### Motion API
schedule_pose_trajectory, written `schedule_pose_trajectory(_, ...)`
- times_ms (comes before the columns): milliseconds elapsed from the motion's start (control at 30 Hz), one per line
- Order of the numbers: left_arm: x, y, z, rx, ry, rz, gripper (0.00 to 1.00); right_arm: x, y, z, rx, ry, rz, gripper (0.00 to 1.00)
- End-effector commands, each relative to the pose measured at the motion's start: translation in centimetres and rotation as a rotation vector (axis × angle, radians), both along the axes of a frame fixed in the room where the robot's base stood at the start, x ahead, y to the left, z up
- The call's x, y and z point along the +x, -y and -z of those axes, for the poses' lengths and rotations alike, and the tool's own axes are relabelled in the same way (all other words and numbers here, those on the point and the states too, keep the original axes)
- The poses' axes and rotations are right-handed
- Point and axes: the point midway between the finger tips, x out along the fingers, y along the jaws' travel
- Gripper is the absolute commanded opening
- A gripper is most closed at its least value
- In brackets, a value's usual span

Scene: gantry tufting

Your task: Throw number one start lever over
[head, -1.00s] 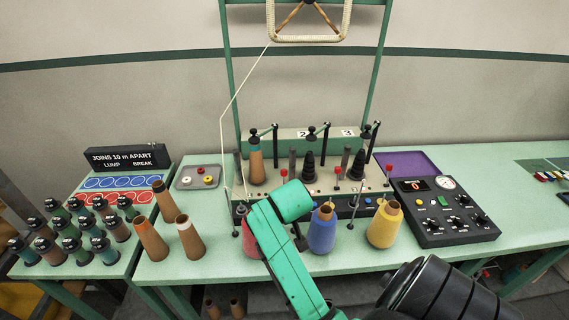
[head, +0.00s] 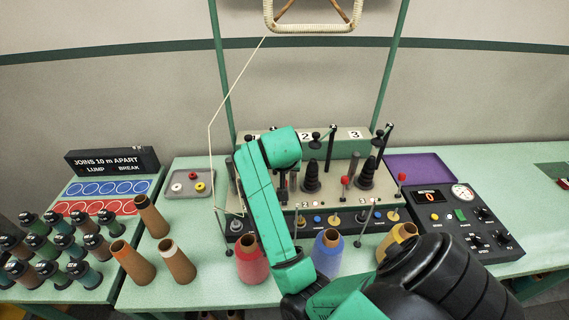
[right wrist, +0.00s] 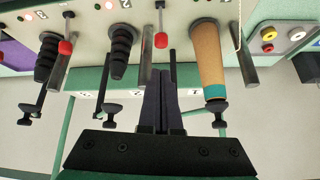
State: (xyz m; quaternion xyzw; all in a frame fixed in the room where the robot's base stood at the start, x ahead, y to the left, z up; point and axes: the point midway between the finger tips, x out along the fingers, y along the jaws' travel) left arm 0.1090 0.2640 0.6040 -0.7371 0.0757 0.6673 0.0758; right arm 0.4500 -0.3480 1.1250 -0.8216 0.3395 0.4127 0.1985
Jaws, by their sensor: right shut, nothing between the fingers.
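The number one start lever (right wrist: 161,40), with a red knob, shows in the right wrist view between the brown cone with teal yarn (right wrist: 208,65) and a black cone holder (right wrist: 120,60). My right gripper (right wrist: 163,74) is shut and empty. Its fingertips appear just below the red knob in that picture; I cannot tell whether they touch it. In the head view my right arm hides this lever. The number two lever (head: 345,181) and number three lever (head: 402,177) stand in sight there, red knobs up. My left gripper is not in view.
A red cone (head: 251,262), a blue cone (head: 327,250) and a yellow cone (head: 397,243) stand before the panel. Thin posts and thread guides rise around the stations. A control box (head: 460,220) is at right, bare cones (head: 178,262) at left.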

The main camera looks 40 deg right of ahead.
Motion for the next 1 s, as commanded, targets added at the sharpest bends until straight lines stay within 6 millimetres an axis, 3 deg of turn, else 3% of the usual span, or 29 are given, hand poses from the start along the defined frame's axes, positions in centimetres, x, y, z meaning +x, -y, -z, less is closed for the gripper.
schedule_pose_trajectory(167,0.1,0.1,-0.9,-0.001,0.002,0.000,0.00,0.8,1.0,1.7,-0.002,-0.006,0.000,0.00)
schedule_pose_trajectory(533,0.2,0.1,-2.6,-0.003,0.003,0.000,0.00,3.8,3.6,7.3,-0.001,-0.004,-0.001,0.00)
schedule_pose_trajectory(1000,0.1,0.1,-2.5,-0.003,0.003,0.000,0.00,4.3,3.9,8.1,-0.003,0.003,0.000,0.00)
